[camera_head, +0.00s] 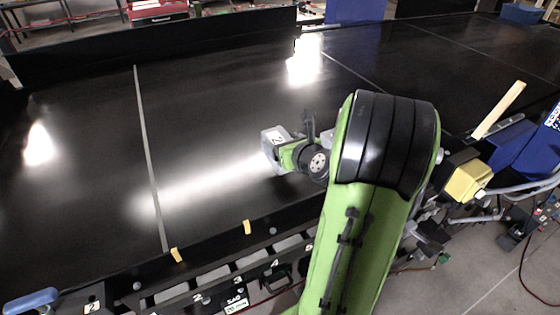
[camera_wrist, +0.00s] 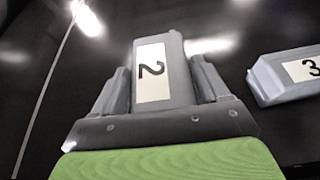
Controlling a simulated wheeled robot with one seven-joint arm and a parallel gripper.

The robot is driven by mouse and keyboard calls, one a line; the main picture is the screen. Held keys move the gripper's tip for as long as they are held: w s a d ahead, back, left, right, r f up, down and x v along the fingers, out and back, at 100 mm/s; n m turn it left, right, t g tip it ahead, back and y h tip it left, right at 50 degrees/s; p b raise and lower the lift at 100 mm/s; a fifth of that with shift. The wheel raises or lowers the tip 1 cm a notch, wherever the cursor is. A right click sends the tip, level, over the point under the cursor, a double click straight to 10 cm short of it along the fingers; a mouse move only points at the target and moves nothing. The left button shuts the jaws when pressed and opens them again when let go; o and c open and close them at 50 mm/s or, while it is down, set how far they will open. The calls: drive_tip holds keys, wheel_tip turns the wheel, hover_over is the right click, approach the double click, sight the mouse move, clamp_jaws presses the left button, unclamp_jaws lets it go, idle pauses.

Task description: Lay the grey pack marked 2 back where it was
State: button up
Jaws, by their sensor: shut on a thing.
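The grey pack marked 2 (camera_head: 269,146) is at the end of my arm over the black conveyor belt (camera_head: 80,200). In the wrist view the same pack (camera_wrist: 178,50) sits between the two fingers, its white label facing the camera. My gripper (camera_wrist: 162,78) is shut on it, one finger along each side. In the head view my gripper (camera_head: 284,153) is partly hidden by my wrist. Whether the pack touches the belt or hangs just above it, I cannot tell.
Another grey pack, marked 3 (camera_wrist: 275,88), lies to the right in the wrist view, apart from my gripper. Numbered marks and yellow tape tabs (camera_head: 247,227) line the belt's near edge. A pale line (camera_head: 146,150) crosses the belt. The belt to the left is clear.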

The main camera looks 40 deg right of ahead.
drive_tip(key=f, duration=0.2)
drive_tip(key=f+b, duration=0.1)
drive_tip(key=f, duration=0.2)
drive_tip(key=shift+w+d+f, duration=0.1)
drive_tip(key=shift+w+f, duration=0.1)
drive_tip(key=shift+f, duration=0.1)
drive_tip(key=shift+s+r, duration=0.15)
drive_tip(key=o, duration=1.5)
drive_tip(key=b+v, duration=0.5)
drive_tip(key=v, duration=0.7)
